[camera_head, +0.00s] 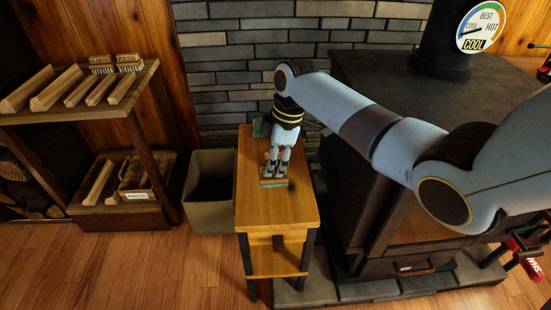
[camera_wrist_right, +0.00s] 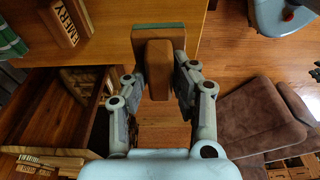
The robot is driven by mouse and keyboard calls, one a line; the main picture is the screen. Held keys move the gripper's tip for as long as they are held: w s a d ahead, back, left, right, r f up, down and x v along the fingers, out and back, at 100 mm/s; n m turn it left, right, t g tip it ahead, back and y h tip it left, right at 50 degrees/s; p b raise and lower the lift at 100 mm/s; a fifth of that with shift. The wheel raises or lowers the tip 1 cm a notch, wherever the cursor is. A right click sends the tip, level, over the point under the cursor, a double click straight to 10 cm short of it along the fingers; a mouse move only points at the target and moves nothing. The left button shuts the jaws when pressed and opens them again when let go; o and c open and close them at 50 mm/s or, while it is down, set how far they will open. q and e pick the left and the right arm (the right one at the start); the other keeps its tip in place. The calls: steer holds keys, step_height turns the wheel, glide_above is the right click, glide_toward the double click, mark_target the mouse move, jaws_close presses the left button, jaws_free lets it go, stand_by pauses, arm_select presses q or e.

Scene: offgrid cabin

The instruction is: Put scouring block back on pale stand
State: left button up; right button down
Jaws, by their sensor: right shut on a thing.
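The scouring block (camera_head: 273,183) is a small brown block with a grey-green edge, low over the narrow wooden table (camera_head: 303,205). In the right wrist view the scouring block (camera_wrist_right: 159,70) sits between the fingers, its brown raised part toward the camera. My right gripper (camera_head: 277,167) points down and is shut on the block; it also shows in the right wrist view (camera_wrist_right: 160,58). I cannot tell whether the block touches the tabletop. I cannot make out the pale stand for certain in either view. My left gripper is out of view.
A green item (camera_head: 261,128) lies at the table's far end. An EMERY block (camera_wrist_right: 66,22) is in the wrist view. A dark stove (camera_head: 400,70) stands right of the table, a bin (camera_head: 210,190) and wooden shelves (camera_head: 130,90) left. The near tabletop is clear.

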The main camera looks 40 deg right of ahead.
steer(key=shift+d, duration=0.15)
steer(key=shift+s+r, duration=0.1)
steer(key=shift+p, duration=0.3)
steer(key=shift+f+b, duration=0.85)
steer(key=shift+f, duration=0.65)
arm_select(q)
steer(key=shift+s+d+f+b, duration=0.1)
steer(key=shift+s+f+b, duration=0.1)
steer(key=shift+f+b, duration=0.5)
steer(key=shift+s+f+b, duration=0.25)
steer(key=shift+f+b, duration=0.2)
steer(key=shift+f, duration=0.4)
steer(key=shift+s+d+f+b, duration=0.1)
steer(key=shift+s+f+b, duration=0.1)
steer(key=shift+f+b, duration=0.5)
arm_select(e)
steer(key=shift+f, duration=2.8)
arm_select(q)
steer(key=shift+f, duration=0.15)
arm_select(e)
steer(key=shift+f, duration=0.25)
steer(key=c, duration=1)
jaws_free()
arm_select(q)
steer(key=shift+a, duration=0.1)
